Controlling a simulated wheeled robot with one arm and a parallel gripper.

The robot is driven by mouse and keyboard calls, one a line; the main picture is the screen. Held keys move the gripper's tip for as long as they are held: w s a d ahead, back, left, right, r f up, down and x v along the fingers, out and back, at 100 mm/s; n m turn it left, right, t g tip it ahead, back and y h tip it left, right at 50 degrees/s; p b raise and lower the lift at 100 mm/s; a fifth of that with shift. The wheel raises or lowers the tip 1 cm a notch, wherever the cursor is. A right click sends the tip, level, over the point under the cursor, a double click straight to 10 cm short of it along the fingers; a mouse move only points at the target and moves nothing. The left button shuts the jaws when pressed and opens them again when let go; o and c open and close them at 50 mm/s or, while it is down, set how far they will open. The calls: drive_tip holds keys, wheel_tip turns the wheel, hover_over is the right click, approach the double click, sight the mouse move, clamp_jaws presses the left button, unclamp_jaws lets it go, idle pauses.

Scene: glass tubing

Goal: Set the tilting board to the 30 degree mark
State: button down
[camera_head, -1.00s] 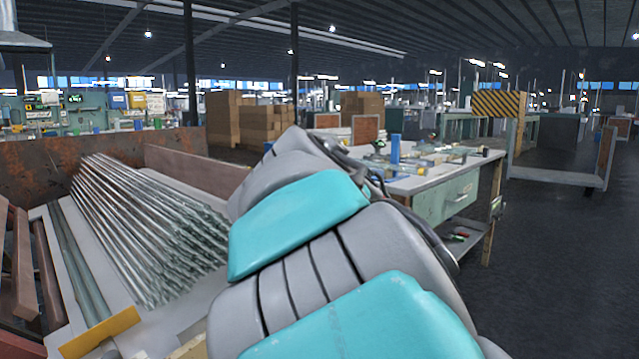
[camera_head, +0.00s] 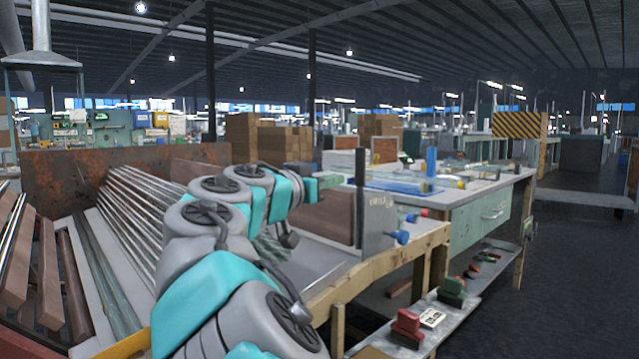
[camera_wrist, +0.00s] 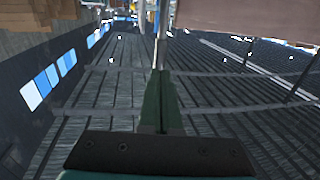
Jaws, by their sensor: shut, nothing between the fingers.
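The tilting board (camera_head: 325,222) is a reddish-brown panel on the bench in the head view, partly hidden by my arm. A brown panel (camera_wrist: 250,18), apparently the same board, fills the top right of the wrist view. The markings are too small to read. My gripper (camera_head: 338,181) is at the board's upper edge; contact cannot be told. In the wrist view its green fingers (camera_wrist: 161,78) are together and empty, beside a thin upright rod (camera_wrist: 161,40).
Glass tubes (camera_head: 140,215) lie on a rack at left before a rusty panel (camera_head: 75,180). A workbench (camera_head: 480,205) with tools and a blue post (camera_head: 431,161) stands at right. A low shelf (camera_head: 455,312) holds red and green items. The floor at right is clear.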

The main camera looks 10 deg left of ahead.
sight(359, 172)
drive_tip(key=x, duration=0.7)
drive_tip(key=shift+w+d, duration=0.15)
drive_tip(key=shift+w, duration=0.1)
drive_tip(key=shift+p, duration=0.3)
drive_tip(key=shift+w+d+r+y+p, duration=0.2)
drive_tip(key=shift+w+r+y+p, duration=0.1)
drive_tip(key=shift+w+p, duration=0.1)
drive_tip(key=w+d+g+y+p, duration=0.2)
drive_tip(key=w+d+g+p, duration=0.3)
drive_tip(key=w+p, duration=0.1)
drive_tip(key=shift+w+d+f+m+p, duration=0.25)
drive_tip(key=shift+f+m+p, duration=0.15)
drive_tip(key=shift+p, duration=0.3)
drive_tip(key=shift+f, duration=0.1)
drive_tip(key=shift+a, duration=0.1)
